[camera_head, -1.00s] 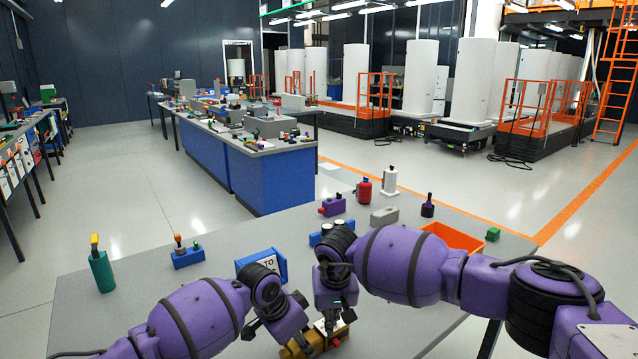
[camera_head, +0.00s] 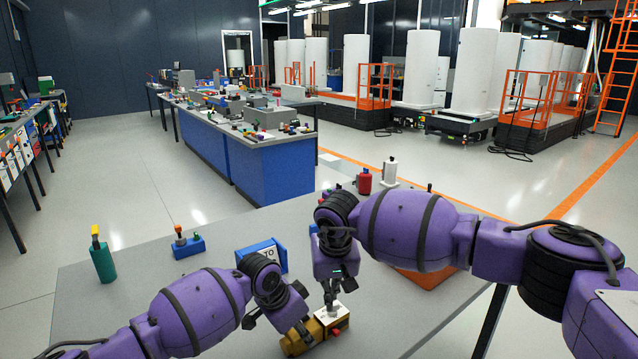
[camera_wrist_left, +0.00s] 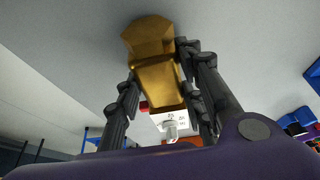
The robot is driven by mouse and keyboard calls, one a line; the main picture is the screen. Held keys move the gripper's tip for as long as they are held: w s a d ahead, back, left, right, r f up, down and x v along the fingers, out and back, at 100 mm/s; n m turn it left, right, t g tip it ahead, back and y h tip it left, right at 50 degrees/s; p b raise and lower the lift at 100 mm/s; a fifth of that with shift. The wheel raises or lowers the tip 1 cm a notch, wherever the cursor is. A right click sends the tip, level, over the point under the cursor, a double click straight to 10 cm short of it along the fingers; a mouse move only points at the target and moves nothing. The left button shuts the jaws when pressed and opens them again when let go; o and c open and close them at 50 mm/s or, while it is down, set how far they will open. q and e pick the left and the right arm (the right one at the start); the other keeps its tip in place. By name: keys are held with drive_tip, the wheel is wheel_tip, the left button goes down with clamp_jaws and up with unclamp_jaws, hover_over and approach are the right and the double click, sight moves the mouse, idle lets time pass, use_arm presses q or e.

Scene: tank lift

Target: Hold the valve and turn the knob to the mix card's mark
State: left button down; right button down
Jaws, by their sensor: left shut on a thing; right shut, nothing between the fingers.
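The brass valve (camera_head: 300,342) lies at the front of the grey table, with a white dial plate (camera_head: 327,316) and a red part on it. My left gripper (camera_wrist_left: 157,68) is shut on the valve's brass body (camera_wrist_left: 158,85), one finger on each side. The left wrist view also shows the white plate with small marks and a pale knob (camera_wrist_left: 170,132); its setting is unreadable. My right gripper (camera_head: 334,298) is shut and empty, just above the dial plate; contact with the knob cannot be told. A blue stand with a lettered white card (camera_head: 268,254) is partly hidden behind my left wrist.
A green bottle (camera_head: 103,262) and a blue block with knobs (camera_head: 188,247) stand at the table's left. A red bottle (camera_head: 365,182) and a white bottle (camera_head: 389,172) stand at the back. An orange tray (camera_head: 428,276) is partly under my right arm.

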idle(0.3)
use_arm(q)
drive_tip(key=c, duration=1.1)
unclamp_jaws()
drive_tip(key=shift+r, duration=0.1)
drive_tip(key=v, duration=1.2)
